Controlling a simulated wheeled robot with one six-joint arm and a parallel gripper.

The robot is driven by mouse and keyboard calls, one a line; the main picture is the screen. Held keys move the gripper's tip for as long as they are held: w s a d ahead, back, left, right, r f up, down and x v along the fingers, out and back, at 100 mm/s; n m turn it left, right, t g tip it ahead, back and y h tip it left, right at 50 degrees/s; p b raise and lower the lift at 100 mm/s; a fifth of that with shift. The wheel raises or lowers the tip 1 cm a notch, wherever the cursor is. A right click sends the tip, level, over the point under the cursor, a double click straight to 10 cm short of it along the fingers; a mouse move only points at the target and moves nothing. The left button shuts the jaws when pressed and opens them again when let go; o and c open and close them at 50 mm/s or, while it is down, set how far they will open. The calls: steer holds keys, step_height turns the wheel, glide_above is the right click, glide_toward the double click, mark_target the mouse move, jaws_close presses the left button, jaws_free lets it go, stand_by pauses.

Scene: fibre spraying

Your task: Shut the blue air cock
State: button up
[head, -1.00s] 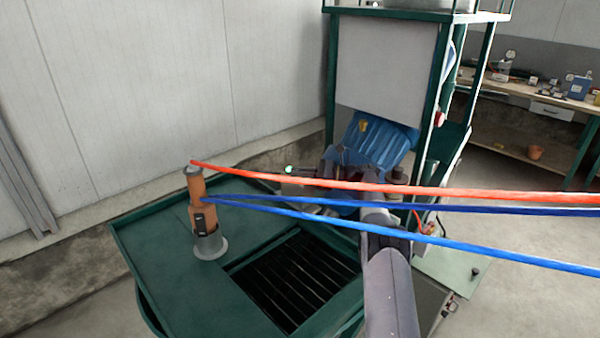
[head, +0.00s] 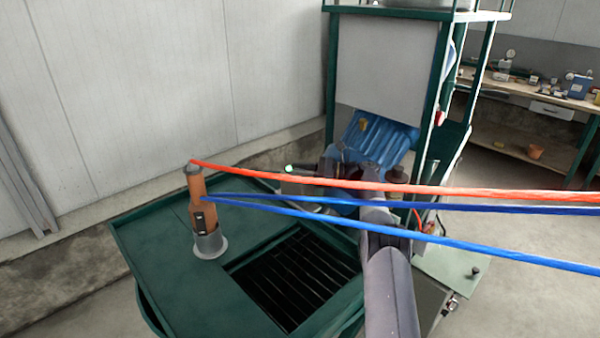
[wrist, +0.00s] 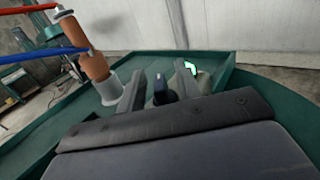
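In the head view my wrist is over the far edge of the green table, partly hidden by the hoses, and the cock cannot be made out there.
An orange tool (head: 197,190) stands in a grey holder on the green table (head: 165,235), beside a dark grate (head: 295,275). A red hose (head: 420,190) and blue hoses (head: 430,242) cross in front of my arm.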

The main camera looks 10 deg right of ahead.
step_height(320, 180, up, 6)
steer(key=shift+r+p, duration=0.2)
steer(key=shift+p, duration=0.6)
steer(key=shift+r+p, duration=1.2)
steer(key=shift+r, duration=0.35)
steer(key=shift+o, duration=0.4)
